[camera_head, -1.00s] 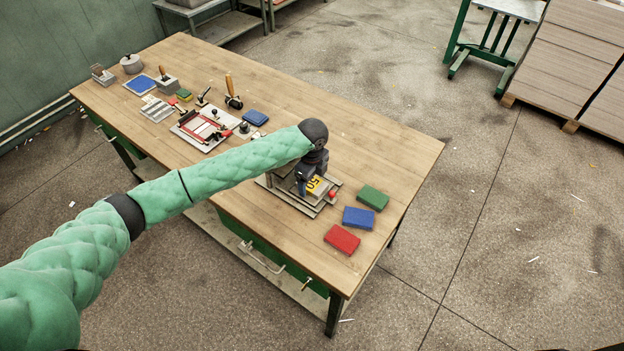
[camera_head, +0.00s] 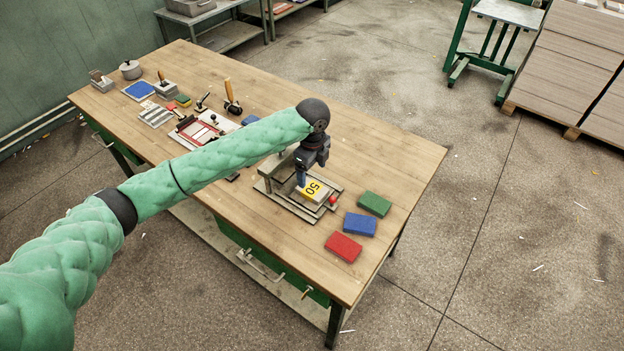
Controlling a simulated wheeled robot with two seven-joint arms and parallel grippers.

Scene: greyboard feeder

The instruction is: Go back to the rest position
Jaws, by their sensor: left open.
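My left gripper (camera_head: 303,178) is open, pointing down above a metal fixture (camera_head: 292,209) on the wooden table. Its fingers are at the upper left of a grey block with a yellow "50" label (camera_head: 312,189), which sits in the fixture. Whether a finger touches the block cannot be told from this view. My left arm, in a green sleeve, reaches across from the lower left. My right gripper is not in view.
Green (camera_head: 374,204), blue (camera_head: 360,224) and red (camera_head: 343,247) blocks lie right of the fixture. A red-and-white frame device (camera_head: 204,130) and several small tools stand at the far left. Stacked boards (camera_head: 568,60) stand beyond on the floor.

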